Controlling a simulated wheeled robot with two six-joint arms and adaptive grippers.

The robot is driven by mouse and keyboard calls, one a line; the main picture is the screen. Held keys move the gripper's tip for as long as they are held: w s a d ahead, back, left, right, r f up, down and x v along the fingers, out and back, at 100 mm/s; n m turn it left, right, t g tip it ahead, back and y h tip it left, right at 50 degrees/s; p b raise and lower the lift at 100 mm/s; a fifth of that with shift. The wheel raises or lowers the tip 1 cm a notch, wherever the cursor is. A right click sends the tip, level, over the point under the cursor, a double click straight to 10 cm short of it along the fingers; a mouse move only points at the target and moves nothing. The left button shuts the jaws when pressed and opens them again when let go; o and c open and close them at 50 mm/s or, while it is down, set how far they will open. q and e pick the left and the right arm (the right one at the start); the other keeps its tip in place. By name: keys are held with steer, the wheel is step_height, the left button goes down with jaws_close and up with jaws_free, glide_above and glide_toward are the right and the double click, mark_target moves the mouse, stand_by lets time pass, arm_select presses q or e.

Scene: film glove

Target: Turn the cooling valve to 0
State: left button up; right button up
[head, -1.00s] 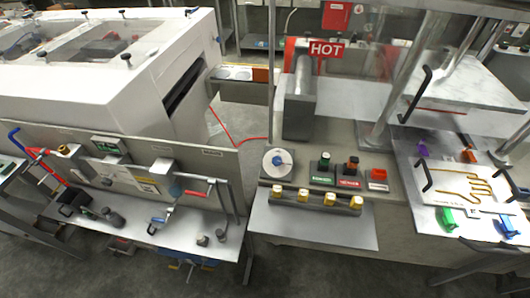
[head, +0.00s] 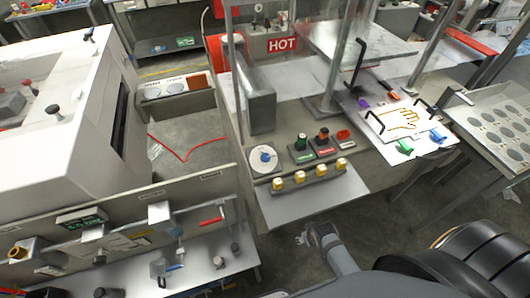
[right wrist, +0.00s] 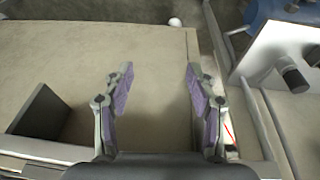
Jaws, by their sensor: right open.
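A round white dial with a blue centre knob (head: 264,157) sits on the left end of the grey control panel in the head view. It may be the cooling valve; I cannot read its label or setting. My right arm comes in from the bottom right, and its gripper end (head: 308,238) hangs in front of the panel's shelf, apart from the dial. In the right wrist view my right gripper (right wrist: 160,72) is open and empty over a beige surface. The dial does not clearly show there. My left gripper is not in view.
Several yellow knobs (head: 299,177) line the panel's front shelf. Green, orange and red controls (head: 322,141) stand right of the dial. A HOT sign (head: 283,44) marks the machine behind. A bench with a red-handled valve (head: 211,221) stands left.

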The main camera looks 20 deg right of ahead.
steer(key=w+a+r+t+p, duration=0.1)
steer(key=w+a+r, duration=0.15)
steer(key=r, duration=0.85)
steer(key=w+a+r+t+p, duration=0.1)
steer(key=w+r+t+p, duration=0.15)
steer(key=r, duration=0.85)
steer(key=t+y, duration=0.1)
steer(key=t, duration=0.5)
glide_toward(266, 158)
steer(key=shift+s+d+f+b, duration=0.1)
steer(key=shift+s+f+b, duration=0.25)
steer(key=shift+s+f, duration=0.1)
steer(key=shift+t, duration=0.35)
steer(key=b+x, duration=0.8)
steer(key=x, duration=0.1)
steer(key=shift+w+f, duration=0.2)
steer(key=shift+w, duration=0.05)
steer(key=shift+w+b, duration=0.65)
steer(key=shift+b, duration=0.1)
steer(key=shift+r, duration=0.1)
steer(key=shift+c, duration=0.5)
